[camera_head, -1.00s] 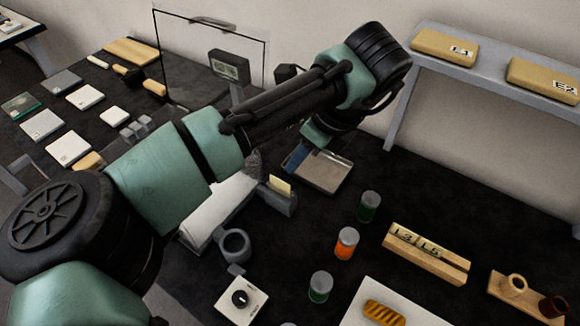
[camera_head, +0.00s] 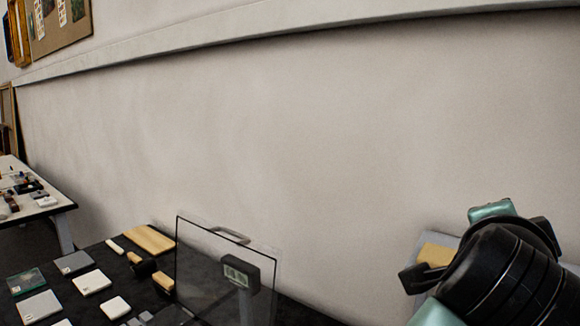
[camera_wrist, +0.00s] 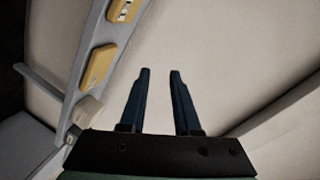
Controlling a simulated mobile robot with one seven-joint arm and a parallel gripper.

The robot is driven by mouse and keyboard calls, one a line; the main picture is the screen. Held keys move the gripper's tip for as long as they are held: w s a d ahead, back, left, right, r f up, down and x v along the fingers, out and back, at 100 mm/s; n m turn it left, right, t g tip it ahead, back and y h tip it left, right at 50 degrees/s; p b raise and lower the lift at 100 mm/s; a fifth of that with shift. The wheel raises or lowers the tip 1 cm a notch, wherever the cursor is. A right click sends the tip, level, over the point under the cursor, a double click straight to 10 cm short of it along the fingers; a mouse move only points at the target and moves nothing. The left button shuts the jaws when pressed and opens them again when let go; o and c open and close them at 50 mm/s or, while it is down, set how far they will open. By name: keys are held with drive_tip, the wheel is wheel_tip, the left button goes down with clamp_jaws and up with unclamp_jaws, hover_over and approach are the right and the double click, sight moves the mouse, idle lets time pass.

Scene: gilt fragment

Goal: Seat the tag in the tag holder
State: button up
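I cannot make out the tag or the tag holder for sure in either current view. In the wrist view my gripper (camera_wrist: 160,73) has two dark blue fingers standing apart, with nothing between them. Behind them is only plain pale wall. In the head view part of my arm shows at the lower right, and the fingers are out of sight.
In the wrist view a grey shelf (camera_wrist: 57,142) carries yellow boxes (camera_wrist: 97,67) and a pale block (camera_wrist: 87,112). In the head view a clear upright panel (camera_head: 205,262) and dark labelled device (camera_head: 240,272) stand by several flat pieces (camera_head: 91,282) on a dark table.

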drive_tip(key=s+a+r+n+t+h, duration=0.25)
drive_tip(key=a+r+n+t, duration=0.45)
drive_tip(key=r, duration=0.5)
drive_tip(key=s+a+r+n+t+y, duration=0.2)
drive_tip(key=s+a+n+t+y, duration=0.2)
drive_tip(key=a, duration=0.5)
drive_tip(key=s+a+r+n+t+y, duration=0.3)
drive_tip(key=s+a+n+t+y, duration=0.1)
drive_tip(key=a+n+y, duration=0.4)
drive_tip(key=shift+s+a+r+n, duration=0.25)
drive_tip(key=shift+s+a+n, duration=0.15)
drive_tip(key=shift+s+a, duration=0.55)
drive_tip(key=shift+w+a+r, duration=0.1)
drive_tip(key=shift+w+a, duration=0.05)
drive_tip(key=shift+w, duration=0.05)
wheel_tip(320, 180, up, 4)
drive_tip(key=p, duration=0.3)
drive_tip(key=shift+f+p, duration=0.2)
drive_tip(key=shift+p, duration=0.2)
